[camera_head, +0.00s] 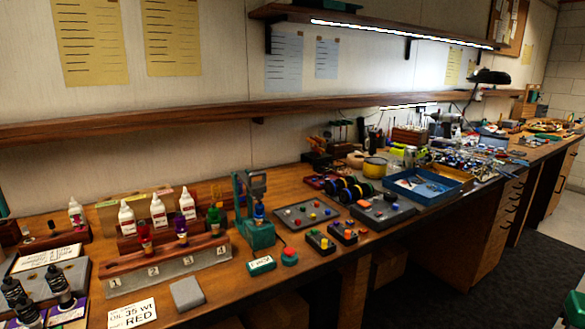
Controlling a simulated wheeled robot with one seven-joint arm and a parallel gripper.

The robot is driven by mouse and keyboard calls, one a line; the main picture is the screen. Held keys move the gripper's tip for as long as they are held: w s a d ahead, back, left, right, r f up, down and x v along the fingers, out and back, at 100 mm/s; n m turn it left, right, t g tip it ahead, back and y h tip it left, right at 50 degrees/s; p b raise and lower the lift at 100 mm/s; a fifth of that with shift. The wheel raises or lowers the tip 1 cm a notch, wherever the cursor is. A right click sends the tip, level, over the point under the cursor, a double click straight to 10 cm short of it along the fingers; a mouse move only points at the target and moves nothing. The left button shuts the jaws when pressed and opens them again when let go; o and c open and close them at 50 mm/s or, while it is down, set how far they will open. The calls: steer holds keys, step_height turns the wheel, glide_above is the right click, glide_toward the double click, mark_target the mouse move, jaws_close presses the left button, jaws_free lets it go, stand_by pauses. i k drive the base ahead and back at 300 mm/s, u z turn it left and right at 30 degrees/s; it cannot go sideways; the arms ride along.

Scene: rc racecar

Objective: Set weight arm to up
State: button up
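A teal bench device (262,236) stands on the wooden workbench near the middle of the picture. It has an upright column at its left and a grey head (256,186) at the top right, with a small blue part below the head. It looks most like the thing that bears the weight arm, but no label shows this. I cannot tell which part is the weight arm or whether it is up or down. My gripper does not show in this view.
A numbered rack (168,267) with coloured bottles stands left of the device. A small teal labelled box (261,265) and a red-topped button (289,257) lie in front. A grey panel with coloured knobs (305,215) is to the right. A dark floor (500,270) lies open at right.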

mark_target(257, 188)
steer(key=u, duration=0.05)
steer(key=i, duration=1.1)
steer(key=u, duration=0.6)
